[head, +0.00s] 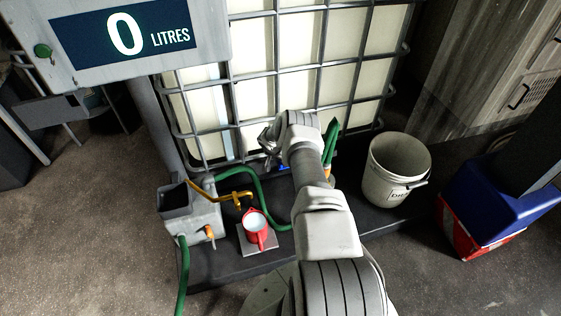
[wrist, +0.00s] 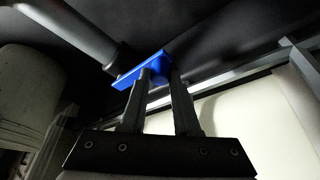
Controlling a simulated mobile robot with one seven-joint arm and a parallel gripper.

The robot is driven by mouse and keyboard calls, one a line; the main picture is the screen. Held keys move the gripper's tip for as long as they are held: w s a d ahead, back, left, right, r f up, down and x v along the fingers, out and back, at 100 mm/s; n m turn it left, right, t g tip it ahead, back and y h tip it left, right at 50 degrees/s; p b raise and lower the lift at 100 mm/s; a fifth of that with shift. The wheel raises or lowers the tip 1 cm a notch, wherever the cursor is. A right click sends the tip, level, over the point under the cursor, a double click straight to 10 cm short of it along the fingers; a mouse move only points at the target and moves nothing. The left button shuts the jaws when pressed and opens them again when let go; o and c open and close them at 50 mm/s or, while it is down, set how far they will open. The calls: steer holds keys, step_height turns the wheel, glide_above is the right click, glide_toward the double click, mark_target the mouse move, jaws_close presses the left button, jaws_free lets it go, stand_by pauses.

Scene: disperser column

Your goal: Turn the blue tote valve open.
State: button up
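The blue tote valve handle (wrist: 128,77) is a flat blue bar in the upper middle of the wrist view, beside a grey pipe (wrist: 75,32). My gripper (wrist: 161,73) reaches up to it with its two dark fingers apart. The left fingertip overlaps the bar and the right fingertip is just past its right end. I cannot tell whether either finger touches it. In the head view only a small blue piece of the valve (head: 283,167) shows low at the front of the caged tote (head: 252,98); my arm hides much of this area.
A red jug (head: 256,228) stands on a small plate left of my arm, near a green hose (head: 262,195) and a yellow-orange lever (head: 236,196). A white bucket (head: 395,172) stands to the right. The display (head: 135,38) reads 0 litres.

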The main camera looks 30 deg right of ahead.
jaws_close()
stand_by(1.0)
